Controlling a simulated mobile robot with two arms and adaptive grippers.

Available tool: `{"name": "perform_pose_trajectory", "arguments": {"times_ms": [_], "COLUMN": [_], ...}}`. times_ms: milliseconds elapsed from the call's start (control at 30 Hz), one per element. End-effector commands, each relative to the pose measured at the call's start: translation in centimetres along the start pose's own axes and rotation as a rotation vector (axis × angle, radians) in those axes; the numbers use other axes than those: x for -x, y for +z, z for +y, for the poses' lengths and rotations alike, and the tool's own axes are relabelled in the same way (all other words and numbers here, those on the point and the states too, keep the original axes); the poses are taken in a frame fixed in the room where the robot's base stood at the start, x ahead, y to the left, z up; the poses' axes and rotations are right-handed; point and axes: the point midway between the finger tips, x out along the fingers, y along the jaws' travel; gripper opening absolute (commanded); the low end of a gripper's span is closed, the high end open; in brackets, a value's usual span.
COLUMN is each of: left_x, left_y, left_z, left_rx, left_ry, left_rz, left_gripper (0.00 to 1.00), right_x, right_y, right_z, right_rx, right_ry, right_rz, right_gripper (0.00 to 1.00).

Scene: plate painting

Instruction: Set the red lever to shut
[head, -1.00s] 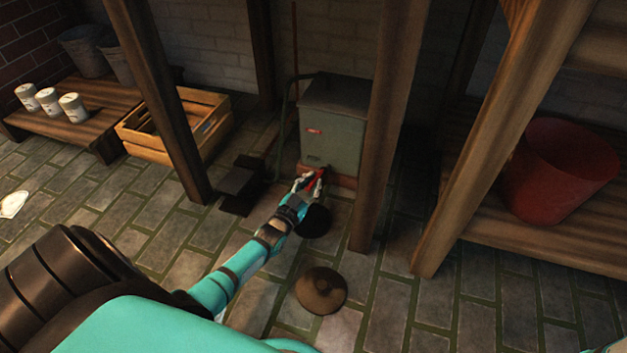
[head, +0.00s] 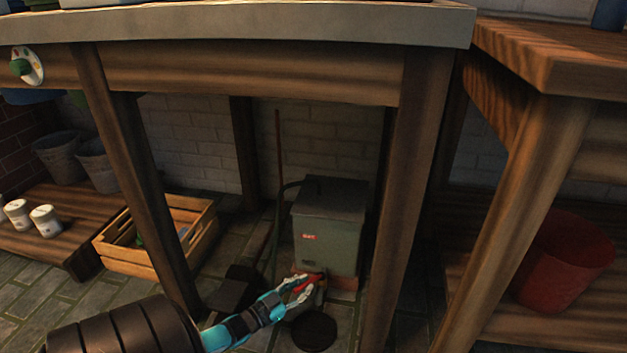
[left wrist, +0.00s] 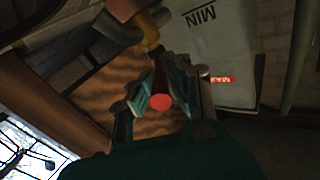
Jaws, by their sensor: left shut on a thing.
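The red lever (head: 309,284) sits low at the front of a grey-green metal box (head: 329,236) under the table. My left gripper (head: 305,288) reaches in from the left and is shut on the lever. In the left wrist view, the red lever (left wrist: 160,101) points toward the camera between the fingers of my left gripper (left wrist: 160,93). It joins a brass-coloured part (left wrist: 150,34). A small red label (head: 309,237) is on the box front; its text is too small to read surely. "MIN" shows on the box in the left wrist view. My right gripper is not in view.
A wooden table leg (head: 408,190) stands right of the box, another (head: 140,180) to the left. The tabletop edge (head: 260,25) runs above. A wooden crate (head: 150,250) and a dark block (head: 238,290) are left. A dark round disc (head: 314,331) lies in front.

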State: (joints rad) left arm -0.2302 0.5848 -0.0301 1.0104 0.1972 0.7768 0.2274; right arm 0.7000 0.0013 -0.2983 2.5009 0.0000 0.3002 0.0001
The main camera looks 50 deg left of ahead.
Motion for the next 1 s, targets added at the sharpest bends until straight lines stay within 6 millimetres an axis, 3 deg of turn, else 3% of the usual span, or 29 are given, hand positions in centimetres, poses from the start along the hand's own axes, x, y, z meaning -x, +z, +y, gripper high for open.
{"name": "perform_pose_trajectory", "arguments": {"times_ms": [333, 367, 533, 833, 1000], "left_x": [0.1, 0.1, 0.1, 0.1, 1.8], "left_y": [0.2, 0.2, 0.2, 0.1, 0.2], "left_z": [-0.1, -0.1, -0.1, -0.1, 0.0], "left_rx": [0.001, 0.001, 0.000, 0.000, 0.001], "left_ry": [0.000, 0.000, -0.001, 0.000, 0.001], "left_rz": [-0.005, -0.005, -0.005, -0.003, -0.005], "left_gripper": [0.00, 0.18, 0.38, 0.38, 0.38], "right_x": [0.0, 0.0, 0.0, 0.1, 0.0], "right_y": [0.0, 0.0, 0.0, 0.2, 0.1], "right_z": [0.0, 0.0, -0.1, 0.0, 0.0], "right_rx": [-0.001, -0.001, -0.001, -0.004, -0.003], "right_ry": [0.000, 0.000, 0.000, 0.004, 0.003], "right_rz": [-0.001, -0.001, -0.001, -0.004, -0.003], "right_gripper": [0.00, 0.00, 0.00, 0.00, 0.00]}}
